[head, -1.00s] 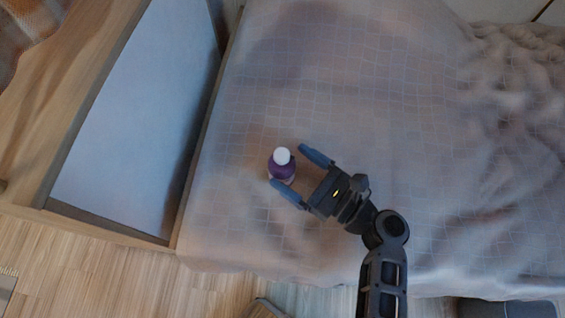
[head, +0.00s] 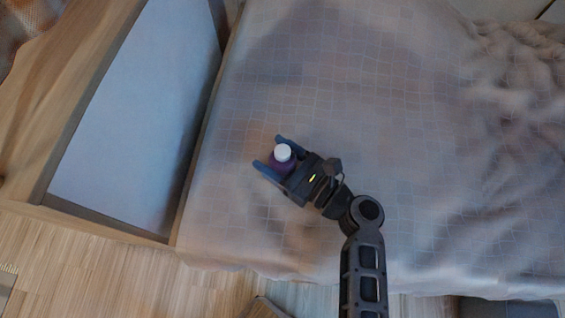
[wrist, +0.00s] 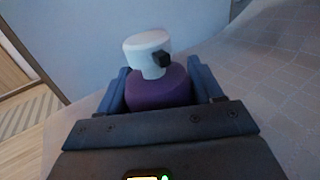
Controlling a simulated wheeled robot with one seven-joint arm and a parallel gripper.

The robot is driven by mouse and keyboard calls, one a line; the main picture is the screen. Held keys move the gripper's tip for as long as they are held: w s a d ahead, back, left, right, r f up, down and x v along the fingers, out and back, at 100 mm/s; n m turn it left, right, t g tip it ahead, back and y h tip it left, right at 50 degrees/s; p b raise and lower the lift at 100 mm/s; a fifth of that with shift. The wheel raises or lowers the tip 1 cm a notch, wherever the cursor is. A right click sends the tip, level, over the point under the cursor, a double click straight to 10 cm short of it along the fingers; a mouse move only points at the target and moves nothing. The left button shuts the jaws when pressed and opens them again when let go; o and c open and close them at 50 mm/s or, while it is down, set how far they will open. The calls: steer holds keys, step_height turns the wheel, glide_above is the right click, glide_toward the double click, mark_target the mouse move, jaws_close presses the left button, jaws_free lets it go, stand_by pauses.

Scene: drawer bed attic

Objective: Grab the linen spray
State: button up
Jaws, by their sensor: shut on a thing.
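The linen spray (head: 283,155) is a purple bottle with a white cap, upright on the bed cover in the head view. It also shows in the wrist view (wrist: 157,88), with a white spray head and a small black nozzle pointing right. My gripper (head: 268,151) has one blue finger on each side of the bottle and is shut on it. In the wrist view the fingers (wrist: 160,84) flank the purple body. The lower part of the bottle is hidden by my gripper.
The grid-patterned bed cover (head: 330,80) spreads around the bottle, clear nearby and rumpled at the far right. An open wooden drawer (head: 105,230) with a pale bottom lies to the left. Wood floor (head: 100,275) shows at the lower left.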

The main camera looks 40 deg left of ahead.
steer(key=c, duration=0.5)
steer(key=shift+r, duration=0.1)
steer(key=shift+c, duration=0.2)
